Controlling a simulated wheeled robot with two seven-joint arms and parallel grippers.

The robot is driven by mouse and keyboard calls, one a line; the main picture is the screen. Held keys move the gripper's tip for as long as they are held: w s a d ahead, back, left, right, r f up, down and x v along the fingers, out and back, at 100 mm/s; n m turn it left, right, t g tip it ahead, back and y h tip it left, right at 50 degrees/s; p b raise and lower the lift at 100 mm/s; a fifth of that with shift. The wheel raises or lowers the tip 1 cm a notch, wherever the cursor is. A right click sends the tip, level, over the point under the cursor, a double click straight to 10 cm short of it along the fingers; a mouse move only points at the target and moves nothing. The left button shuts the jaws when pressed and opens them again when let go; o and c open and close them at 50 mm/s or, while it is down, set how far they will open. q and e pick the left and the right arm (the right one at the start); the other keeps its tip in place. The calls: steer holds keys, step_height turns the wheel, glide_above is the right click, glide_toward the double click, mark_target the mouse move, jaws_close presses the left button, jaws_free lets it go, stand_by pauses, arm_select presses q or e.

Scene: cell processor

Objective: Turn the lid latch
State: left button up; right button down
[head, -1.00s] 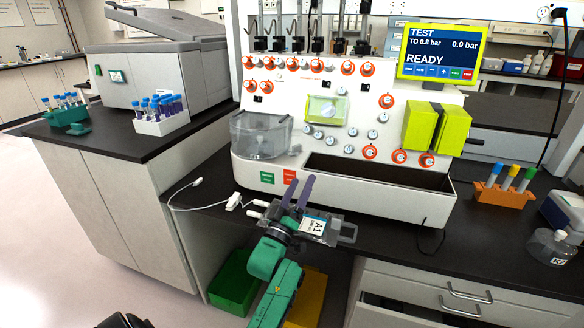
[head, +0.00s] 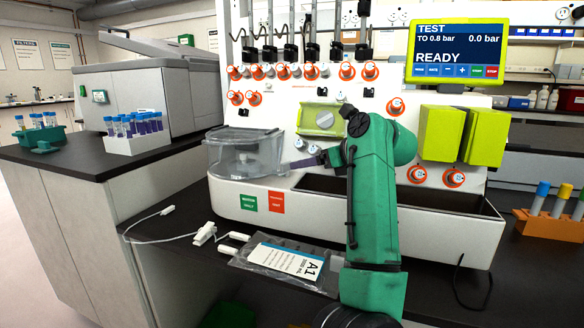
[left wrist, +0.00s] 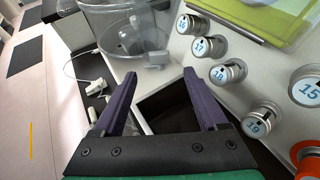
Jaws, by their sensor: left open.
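The clear round chamber (head: 243,155) with its lid sits on the left front of the white processor and looks closed. A small grey latch (head: 284,166) sticks out at the chamber's right side; the latch also shows in the left wrist view (left wrist: 156,58), just beyond my fingertips. My left gripper (head: 300,163) is close to the latch, partly hidden behind my green arm in the head view. In the left wrist view, the purple fingers of the left gripper (left wrist: 160,74) are spread wide with nothing between them. I cannot tell any contact with the latch. My right gripper is not in view.
Numbered round valves (left wrist: 229,72) stand close to the right of my fingers. A dark open trough (head: 420,195) runs along the machine's front.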

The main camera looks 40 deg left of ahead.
mark_target(288, 166)
arm_select(q)
steer(key=x, duration=0.7)
steer(key=shift+a+f, duration=0.1)
steer(key=shift+a, duration=0.25)
jaws_close()
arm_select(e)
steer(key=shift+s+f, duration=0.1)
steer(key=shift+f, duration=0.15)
arm_select(q)
steer(key=b, duration=0.1)
steer(key=m+t+b, duration=0.1)
steer(key=b, duration=0.1)
steer(key=shift+f+t, duration=0.25)
steer(key=shift+t, duration=0.05)
steer(key=shift+s+r+m+t+h+b, duration=0.2)
steer(key=shift+m+t+h+b, duration=0.4)
steer(key=shift+m+t+b, duration=0.35)
steer(key=shift+r, duration=0.1)
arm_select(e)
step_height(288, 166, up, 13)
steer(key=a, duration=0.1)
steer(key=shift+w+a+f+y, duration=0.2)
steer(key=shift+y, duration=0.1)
arm_select(q)
jaws_free()
